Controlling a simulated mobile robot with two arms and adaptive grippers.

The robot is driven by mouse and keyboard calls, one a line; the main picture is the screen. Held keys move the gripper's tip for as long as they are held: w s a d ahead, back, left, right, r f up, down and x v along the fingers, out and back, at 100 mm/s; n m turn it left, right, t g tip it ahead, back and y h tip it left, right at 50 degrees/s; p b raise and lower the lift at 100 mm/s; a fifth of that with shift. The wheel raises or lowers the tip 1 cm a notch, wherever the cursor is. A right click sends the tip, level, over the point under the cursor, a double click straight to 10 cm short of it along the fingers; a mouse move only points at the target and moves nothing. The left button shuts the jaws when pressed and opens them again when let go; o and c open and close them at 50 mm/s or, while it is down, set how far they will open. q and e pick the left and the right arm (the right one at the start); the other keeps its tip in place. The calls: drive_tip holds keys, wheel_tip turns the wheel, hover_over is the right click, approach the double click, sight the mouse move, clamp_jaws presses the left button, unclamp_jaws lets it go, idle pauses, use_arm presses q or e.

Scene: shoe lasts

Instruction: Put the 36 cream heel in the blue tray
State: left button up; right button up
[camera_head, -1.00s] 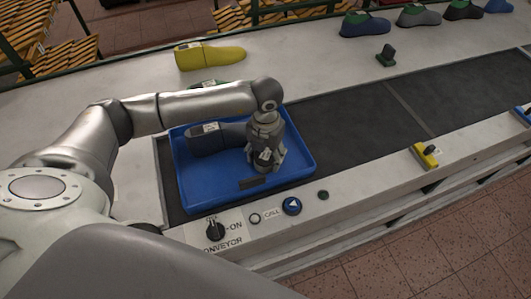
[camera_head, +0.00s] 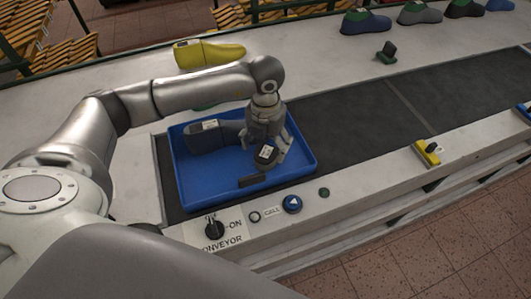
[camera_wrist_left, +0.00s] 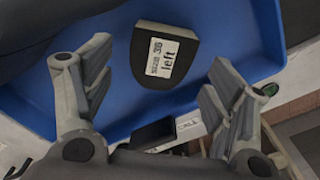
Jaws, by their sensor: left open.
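The blue tray (camera_head: 305,172) sits on the dark conveyor belt. A dark-topped block (camera_wrist_left: 165,55) with a white label lies in the tray in the left wrist view. Its label reads "left" and a size that looks like 36. My right gripper is out of view.
A dark blue-grey last (camera_head: 203,139) lies in the tray's left part. A yellow last (camera_head: 210,54) and a row of lasts, including a blue one with a green top (camera_head: 366,23), stand on the bench behind. The belt (camera_head: 400,105) right of the tray is clear.

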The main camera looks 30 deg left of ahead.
sight(266, 153)
use_arm(q)
wheel_tip(266, 153, up, 8)
drive_tip(key=b, duration=0.2)
drive_tip(key=shift+r, duration=0.15)
